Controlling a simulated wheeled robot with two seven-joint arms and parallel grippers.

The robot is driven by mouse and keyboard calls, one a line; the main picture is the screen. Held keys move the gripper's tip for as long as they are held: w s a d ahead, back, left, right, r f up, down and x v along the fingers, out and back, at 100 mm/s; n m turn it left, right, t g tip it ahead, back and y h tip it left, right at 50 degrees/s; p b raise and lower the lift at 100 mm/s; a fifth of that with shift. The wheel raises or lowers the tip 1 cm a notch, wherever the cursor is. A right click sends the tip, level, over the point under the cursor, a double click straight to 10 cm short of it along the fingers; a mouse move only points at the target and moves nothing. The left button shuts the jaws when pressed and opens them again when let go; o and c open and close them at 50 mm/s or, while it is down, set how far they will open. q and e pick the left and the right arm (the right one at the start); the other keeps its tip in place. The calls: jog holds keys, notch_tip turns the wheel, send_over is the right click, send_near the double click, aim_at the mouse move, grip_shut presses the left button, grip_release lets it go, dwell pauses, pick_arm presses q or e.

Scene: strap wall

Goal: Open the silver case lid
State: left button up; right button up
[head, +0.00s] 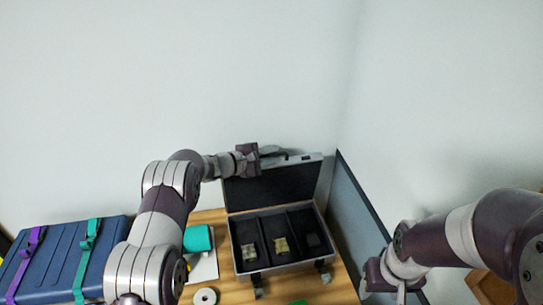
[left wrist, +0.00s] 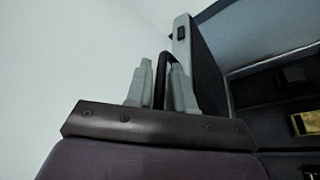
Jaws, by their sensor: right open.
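The silver case (head: 236,250) stands on the wooden table with its lid (head: 272,186) raised to about upright near the back wall. Its inside is dark, with three compartments. My left gripper (head: 266,155) is at the lid's upper edge. In the left wrist view, the fingers of my left gripper (left wrist: 160,88) close on a dark handle (left wrist: 164,62) between them, beside the lid's silver edge (left wrist: 181,35). My right gripper (head: 392,292) is open, low at the right, away from the case.
A blue case (head: 60,258) with purple and green straps lies at left. A teal object (head: 198,238) and white roll (head: 205,297) are left of the silver case. A grey panel (head: 362,215) stands right.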

pick_arm(q)
jog(key=shift+s, duration=0.1)
jog(key=shift+s+a, duration=0.1)
jog(key=shift+a, duration=0.1)
jog(key=b+v, duration=0.4)
jog(key=v, duration=0.8)
jog(key=shift+a, duration=0.1)
